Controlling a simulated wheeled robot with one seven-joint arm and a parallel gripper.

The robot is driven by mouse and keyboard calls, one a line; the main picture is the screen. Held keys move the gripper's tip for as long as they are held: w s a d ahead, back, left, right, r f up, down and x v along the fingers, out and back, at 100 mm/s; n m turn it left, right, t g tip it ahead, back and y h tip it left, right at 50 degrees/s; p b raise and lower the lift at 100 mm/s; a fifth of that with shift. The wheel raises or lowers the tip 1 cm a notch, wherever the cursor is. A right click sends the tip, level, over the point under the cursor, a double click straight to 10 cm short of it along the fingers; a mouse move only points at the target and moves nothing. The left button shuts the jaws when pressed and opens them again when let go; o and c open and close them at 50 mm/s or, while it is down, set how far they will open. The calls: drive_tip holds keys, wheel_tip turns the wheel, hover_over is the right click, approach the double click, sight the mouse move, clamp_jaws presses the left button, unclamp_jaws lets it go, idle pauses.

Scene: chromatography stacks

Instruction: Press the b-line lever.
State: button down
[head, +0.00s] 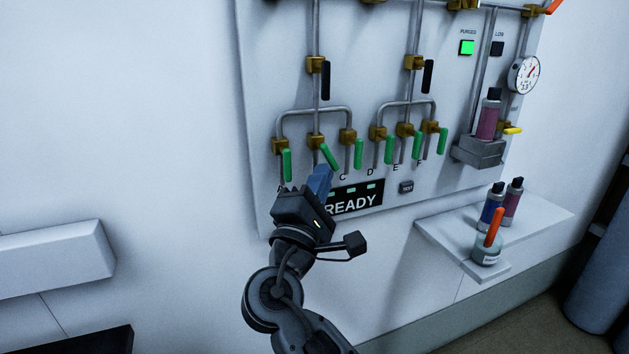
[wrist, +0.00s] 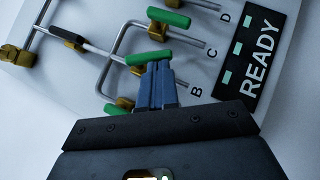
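The b-line lever (head: 329,157) is the green handle on the middle valve of the left group of three. It is tilted, its lower end to the right, while its neighbours hang nearly straight down. In the wrist view, the b-line lever (wrist: 150,57) lies just beyond my fingertips. My gripper (head: 321,171) is below it, with its blue fingers together and nothing seen between them. The wrist view shows my gripper (wrist: 156,66) with its tips at the lever, seemingly touching; exact contact is unclear. The B label (wrist: 195,90) is beside the fingers.
Green levers A (head: 287,165) and C (head: 358,153) flank it closely. The READY display (head: 352,203) is just below right. A shelf (head: 440,232) with vials and a jar projects at the lower right. The wall at left is mostly clear.

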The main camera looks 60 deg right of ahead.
sight(337, 169)
drive_tip(key=d+n+t+b, duration=0.1)
drive_tip(key=n+t, duration=0.2)
drive_tip(key=s+n+t+b, duration=0.1)
drive_tip(key=n+t+b, duration=0.1)
drive_tip(key=n+t, duration=0.1)
drive_tip(key=d+n+t+b, duration=0.1)
drive_tip(key=n+t+b, duration=0.1)
drive_tip(key=n, duration=0.3)
drive_tip(key=shift+s+d+f+t, duration=0.3)
drive_tip(key=shift+s+t, duration=0.1)
drive_tip(key=shift+t, duration=0.2)
drive_tip(key=shift+s+d+r+n+t+b, duration=0.4)
drive_tip(key=shift+d+r+n+b, duration=0.25)
drive_tip(key=shift+b, duration=0.3)
drive_tip(key=shift+s+d+r, duration=0.1)
drive_tip(key=shift+r, duration=0.2)
drive_tip(key=shift+f, duration=0.1)
